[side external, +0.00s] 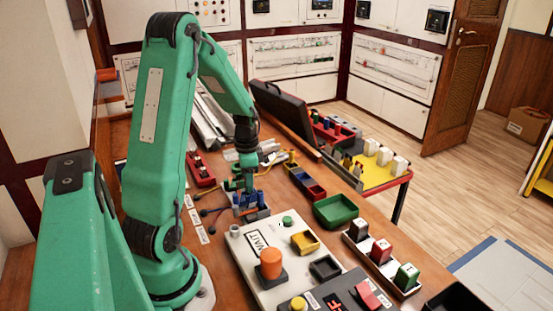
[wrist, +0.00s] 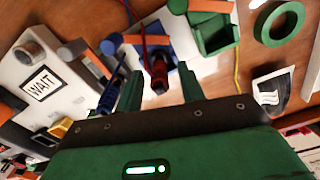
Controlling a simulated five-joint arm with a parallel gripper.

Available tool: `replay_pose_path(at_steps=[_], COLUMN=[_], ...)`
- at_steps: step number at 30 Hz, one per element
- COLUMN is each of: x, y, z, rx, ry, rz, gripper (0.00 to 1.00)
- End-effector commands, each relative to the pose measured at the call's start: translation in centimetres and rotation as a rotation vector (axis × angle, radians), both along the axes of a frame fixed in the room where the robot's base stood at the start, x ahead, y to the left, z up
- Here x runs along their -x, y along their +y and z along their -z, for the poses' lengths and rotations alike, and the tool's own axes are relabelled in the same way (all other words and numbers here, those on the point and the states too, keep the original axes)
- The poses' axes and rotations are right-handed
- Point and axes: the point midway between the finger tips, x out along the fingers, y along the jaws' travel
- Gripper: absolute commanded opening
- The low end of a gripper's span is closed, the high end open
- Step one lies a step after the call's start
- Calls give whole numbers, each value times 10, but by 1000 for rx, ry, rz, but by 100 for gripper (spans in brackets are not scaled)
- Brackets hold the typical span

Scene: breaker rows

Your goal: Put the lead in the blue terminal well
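In the wrist view, a lead with a red-and-black plug (wrist: 158,72) and a red cable lies between the fingers of my gripper (wrist: 161,88), with a gap visible on each side. A blue well (wrist: 180,48) is just behind this plug; whether the plug is in it or in front of it I cannot tell. A second lead with a dark blue plug (wrist: 110,97) is outside the left finger. In the side view my gripper (side external: 249,186) points down just over blue blocks (side external: 263,204), and its fingertips are partly hidden among them.
A green tray (side external: 336,211) and a small divided box (side external: 307,183) are right of my gripper. The WAIT panel (side external: 246,262) with buttons is in front. A red holder (side external: 200,168) is behind left. Bare table shows between the blocks and the green tray.

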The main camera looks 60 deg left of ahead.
Motion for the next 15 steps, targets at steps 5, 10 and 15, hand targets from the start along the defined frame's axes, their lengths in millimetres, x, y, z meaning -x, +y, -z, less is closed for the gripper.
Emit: replay_pose_path(at_steps=[5, 10, 15], x=[-1, -1, -1], y=[1, 1, 1], z=[-18, -44, -72], rx=[-2, -3, -3], ry=[-3, -3, -4], rz=[0, 0, 0], gripper=[39, 39, 39])
